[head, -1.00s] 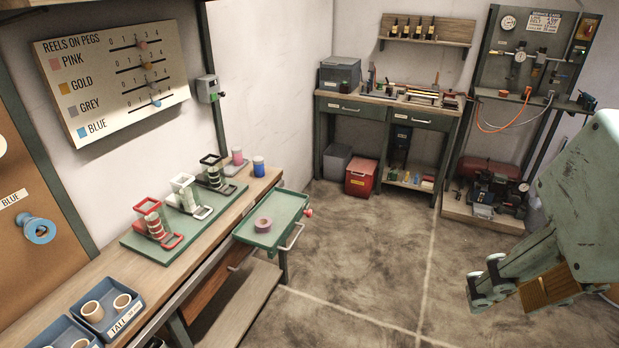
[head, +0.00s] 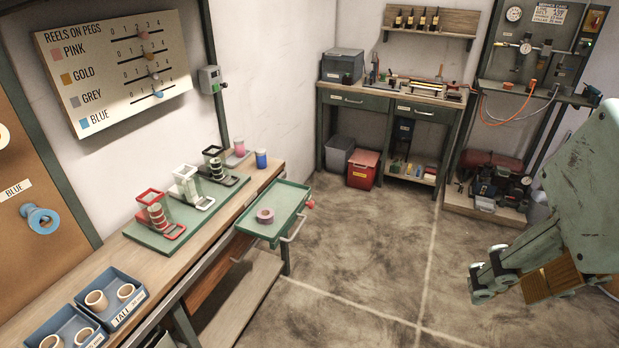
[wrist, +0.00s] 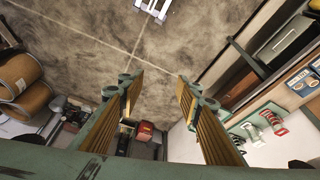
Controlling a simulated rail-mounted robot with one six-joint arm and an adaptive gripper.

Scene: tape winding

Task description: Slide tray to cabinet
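A green tray (head: 291,198) with a raised rim stands at the far end of the workbench, jutting over its front edge. A purple-grey tape roll (head: 265,215) lies in it. A metal handle (head: 294,230) and a red knob (head: 310,204) show at its right side. A brown drawer-like front (head: 215,275) shows under the bench; I cannot tell whether it is the cabinet. My gripper (head: 488,275) hangs at the right in the head view, well away from the tray. In the wrist view my gripper (wrist: 157,92) has its two fingers apart with nothing between them.
The wooden workbench (head: 58,284) holds blue bins (head: 136,289), a green board (head: 150,238) with dispensers, and two small rolls. The floor (head: 365,255) between bench and gripper is clear.

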